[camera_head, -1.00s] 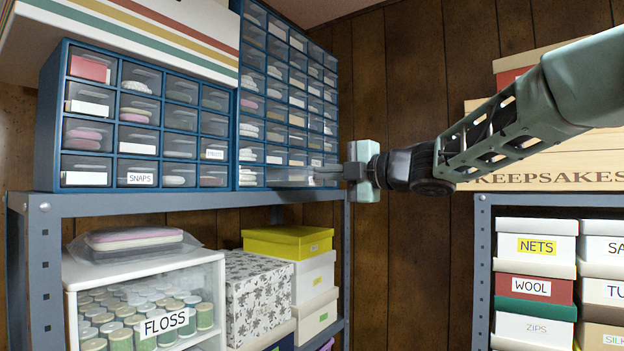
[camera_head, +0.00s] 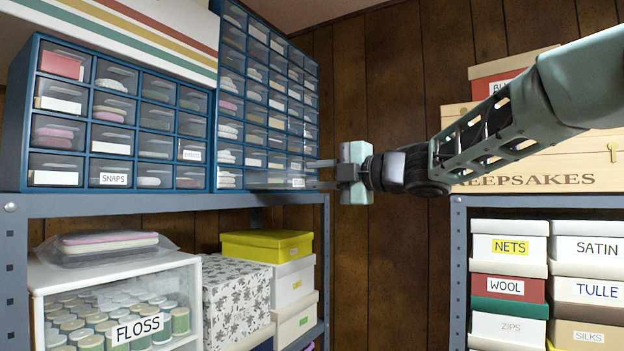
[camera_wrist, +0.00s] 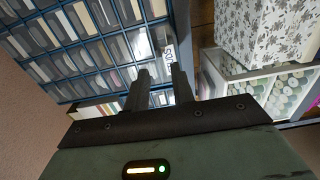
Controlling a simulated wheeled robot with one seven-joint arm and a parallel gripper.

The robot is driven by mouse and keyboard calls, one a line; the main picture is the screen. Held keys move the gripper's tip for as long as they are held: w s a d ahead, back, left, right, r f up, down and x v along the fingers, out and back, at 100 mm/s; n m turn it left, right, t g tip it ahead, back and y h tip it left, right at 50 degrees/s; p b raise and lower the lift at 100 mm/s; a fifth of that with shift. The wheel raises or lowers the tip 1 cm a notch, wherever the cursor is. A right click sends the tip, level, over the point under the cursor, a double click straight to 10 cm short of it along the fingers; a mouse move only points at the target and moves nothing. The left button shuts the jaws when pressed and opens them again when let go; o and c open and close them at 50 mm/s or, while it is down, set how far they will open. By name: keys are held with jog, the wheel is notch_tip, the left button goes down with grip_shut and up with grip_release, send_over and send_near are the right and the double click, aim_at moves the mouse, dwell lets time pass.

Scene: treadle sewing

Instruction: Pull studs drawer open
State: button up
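The tall blue cabinet (camera_head: 267,95) has several small clear drawers. In its bottom row, a clear drawer (camera_head: 272,179) seems to stand out from the cabinet, with a small white label (camera_head: 298,183) on its front, too small to read here. In the wrist view a labelled drawer front (camera_wrist: 160,40) lies just beyond my fingertips; its sideways label (camera_wrist: 168,52) seems to read STUDS. My gripper (camera_head: 318,174) is at this drawer front, its two fingers apart; the wrist view shows a gap between them (camera_wrist: 160,75). Whether the tips touch the drawer cannot be told.
A shorter blue drawer cabinet (camera_head: 116,120) stands at left on the grey shelf (camera_head: 160,204). Below are a clear FLOSS box (camera_head: 120,310), a flowered box (camera_head: 236,300) and a yellow-lidded box (camera_head: 266,245). Labelled boxes (camera_head: 508,289) fill the right rack. Wood panelling (camera_head: 390,100) lies behind my arm.

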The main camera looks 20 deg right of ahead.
jog(key=b+v, duration=0.4)
jog(key=v, duration=1.1)
jog(key=shift+s, duration=0.3)
jog(key=shift+d, duration=0.15)
